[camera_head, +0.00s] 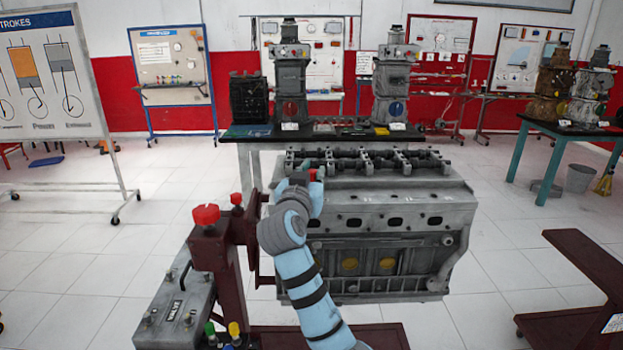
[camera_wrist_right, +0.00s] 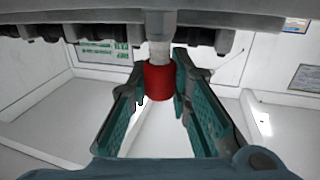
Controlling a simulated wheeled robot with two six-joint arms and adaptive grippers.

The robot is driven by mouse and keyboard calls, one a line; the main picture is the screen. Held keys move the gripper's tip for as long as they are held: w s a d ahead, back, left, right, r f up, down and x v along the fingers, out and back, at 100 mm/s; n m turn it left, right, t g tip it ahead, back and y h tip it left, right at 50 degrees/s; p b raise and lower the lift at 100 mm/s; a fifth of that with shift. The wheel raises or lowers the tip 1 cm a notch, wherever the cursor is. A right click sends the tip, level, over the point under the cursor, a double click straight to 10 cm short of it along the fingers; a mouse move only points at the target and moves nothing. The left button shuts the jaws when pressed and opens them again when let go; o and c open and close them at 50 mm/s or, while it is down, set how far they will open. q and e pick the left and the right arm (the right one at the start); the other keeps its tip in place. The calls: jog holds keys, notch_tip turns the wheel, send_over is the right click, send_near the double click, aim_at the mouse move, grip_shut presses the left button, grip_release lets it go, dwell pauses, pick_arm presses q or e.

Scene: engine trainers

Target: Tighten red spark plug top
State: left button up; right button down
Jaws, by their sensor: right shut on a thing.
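The red spark plug top (camera_wrist_right: 160,82) sits on a pale plug shaft (camera_wrist_right: 159,48) below a grey overhanging part in the right wrist view. My right gripper (camera_wrist_right: 160,88) has one green-padded finger on each side of the red top and is shut on it. In the head view my right gripper (camera_head: 308,177) is at the upper left end of the grey engine block (camera_head: 390,205). Only a small bit of red shows there, and the wrist hides the rest of the plug. My left gripper is not in view.
A dark red stand (camera_head: 217,262) with a large red knob (camera_head: 206,214) stands left of my arm, beside a grey battery box (camera_head: 178,312). A work table (camera_head: 250,133) with engine parts is behind the block. Open tiled floor lies to the left.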

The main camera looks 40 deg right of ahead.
jog(key=m+g+h+b, duration=0.1)
jog(key=g, duration=0.1)
jog(key=m+g+h+b, duration=0.1)
jog(key=m+g+b, duration=0.1)
jog(key=g, duration=0.1)
jog(key=shift+f+m+h, duration=0.2)
jog(key=shift+m+h, duration=0.1)
jog(key=shift+h, duration=0.1)
jog(key=shift+m+g+h+b, duration=0.3)
jog(key=shift+m+g+b, duration=0.4)
jog(key=shift+g, duration=0.3)
jog(key=shift+r+m+g+h+b, duration=0.15)
jog(key=shift+m+g+h+b, duration=0.15)
jog(key=shift+m+g, duration=1)
jog(key=shift+s+g, duration=0.1)
jog(key=shift+g, duration=0.3)
jog(key=c, duration=1.4)
grip_release()
